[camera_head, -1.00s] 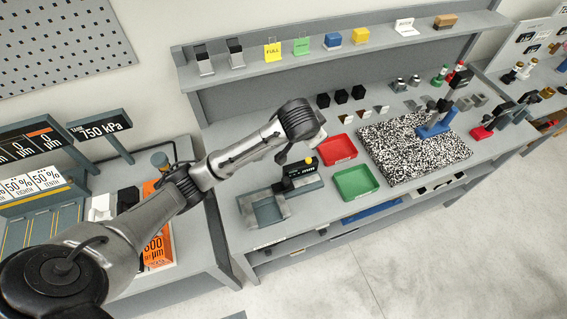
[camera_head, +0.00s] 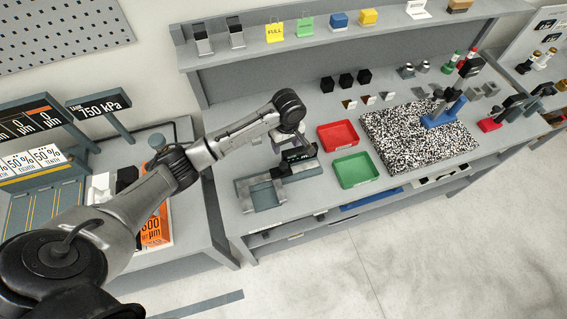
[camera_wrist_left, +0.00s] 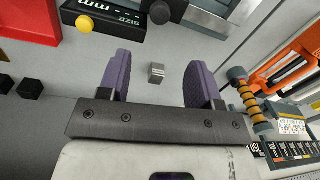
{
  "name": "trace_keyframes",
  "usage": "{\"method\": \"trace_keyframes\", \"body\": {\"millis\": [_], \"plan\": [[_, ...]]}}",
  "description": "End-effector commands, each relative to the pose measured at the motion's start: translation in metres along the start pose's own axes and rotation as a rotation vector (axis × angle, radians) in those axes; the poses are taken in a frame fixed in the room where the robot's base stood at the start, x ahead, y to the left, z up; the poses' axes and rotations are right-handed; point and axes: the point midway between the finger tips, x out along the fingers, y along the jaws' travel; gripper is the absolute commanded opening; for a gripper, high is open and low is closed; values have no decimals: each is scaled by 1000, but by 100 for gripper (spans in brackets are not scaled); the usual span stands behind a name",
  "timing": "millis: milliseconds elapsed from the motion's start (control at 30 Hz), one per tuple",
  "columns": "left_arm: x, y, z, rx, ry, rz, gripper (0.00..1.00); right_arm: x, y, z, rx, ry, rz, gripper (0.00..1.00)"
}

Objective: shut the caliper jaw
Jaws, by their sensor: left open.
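The caliper is a grey bench device (camera_head: 262,196) at the left end of the workbench, with a dark display block (camera_head: 298,155). In the left wrist view its display (camera_wrist_left: 128,22), marked "mm" and "SIZE", carries a yellow button (camera_wrist_left: 85,24). My left gripper (camera_head: 281,142) is just behind the display in the head view, partly hidden by its own wrist. In the left wrist view its two purple-grey fingers (camera_wrist_left: 157,62) are spread. A small grey metal block (camera_wrist_left: 157,73) shows between them, touching neither; I cannot tell whether it belongs to the caliper. My right gripper is not in view.
A red tray (camera_head: 319,131) and a green tray (camera_head: 340,181) lie right of the caliper. A speckled plate (camera_head: 395,140) with a blue stand (camera_head: 445,112) lies further right. Small black blocks (camera_head: 345,80) stand behind. A side table with an orange box (camera_head: 154,235) is at left.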

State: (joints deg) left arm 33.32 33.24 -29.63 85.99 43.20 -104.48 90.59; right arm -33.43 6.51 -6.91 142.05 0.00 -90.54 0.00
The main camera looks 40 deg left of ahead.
Motion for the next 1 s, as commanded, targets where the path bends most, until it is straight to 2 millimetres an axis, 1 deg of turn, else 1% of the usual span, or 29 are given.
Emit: {"method": "trace_keyframes", "body": {"millis": [400,600,800,1000], "plan": [[76,-1,0,2,0,-3,58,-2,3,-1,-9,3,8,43],[105,0,0,3,0,-1,58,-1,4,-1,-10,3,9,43],[120,0,0,3,1,-1,58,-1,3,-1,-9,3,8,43],[125,0,0,4,1,0,58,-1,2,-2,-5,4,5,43]]}}
